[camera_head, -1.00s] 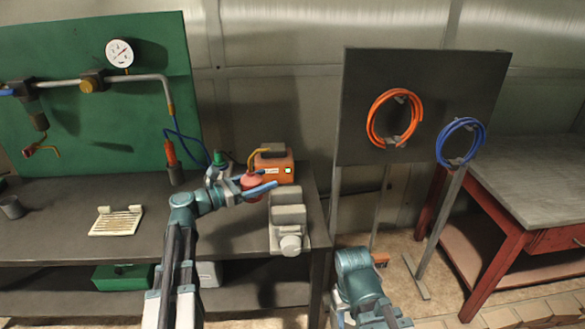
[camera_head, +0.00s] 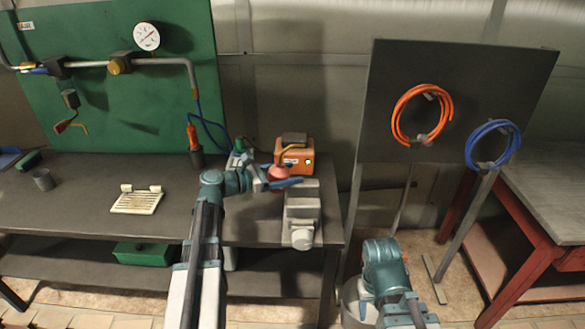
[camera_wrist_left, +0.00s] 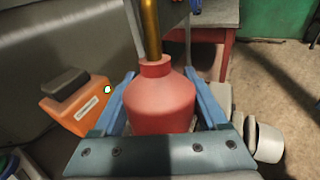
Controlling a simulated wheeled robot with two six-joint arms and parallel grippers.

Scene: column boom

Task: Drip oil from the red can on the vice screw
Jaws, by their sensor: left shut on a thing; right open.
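The red oil can (camera_head: 279,172) has a round body and a brass spout. My left gripper (camera_head: 283,181) is shut on it, with a blue finger on each side of the body. The left wrist view shows the can (camera_wrist_left: 160,102) upright between the fingers. The grey vice (camera_head: 301,206) stands at the bench's right end, with a round end facing front. In the head view, the can is just behind and left of the vice, seemingly above bench height. The vice screw cannot be clearly made out. My right arm shows at lower right; its fingers are not visible.
An orange box (camera_head: 294,156) with a green light stands behind the can. A dark bottle-like holder with an orange handle (camera_head: 194,143) and a white slotted tray (camera_head: 137,201) are left on the bench (camera_head: 85,182). A dark panel (camera_head: 450,75) with hose coils stands right.

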